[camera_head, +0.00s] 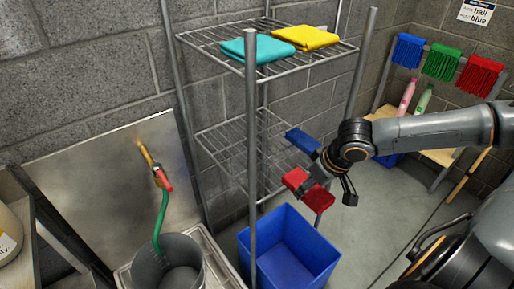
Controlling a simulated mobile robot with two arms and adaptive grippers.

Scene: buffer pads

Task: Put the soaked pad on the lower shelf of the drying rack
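The drying rack (251,130) is a grey metal frame with wire shelves. Its lower shelf (228,150) is mostly bare on the left and middle. A blue pad (301,141) shows at the lower shelf's right side, partly behind my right wrist. My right gripper (313,186) reaches in from the right and appears shut on a red pad (294,181), near the lower shelf's front right edge. The gripper partly covers this pad, and I cannot tell whether it touches the shelf. No pad visibly looks wet. My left gripper is out of view.
Teal (258,50) and yellow (306,38) pads lie on the upper shelf. A blue bin (290,250) stands below, in front of the rack. A grey bucket (190,255) with a green hose (161,220) is at the left. Rack posts stand close to my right arm.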

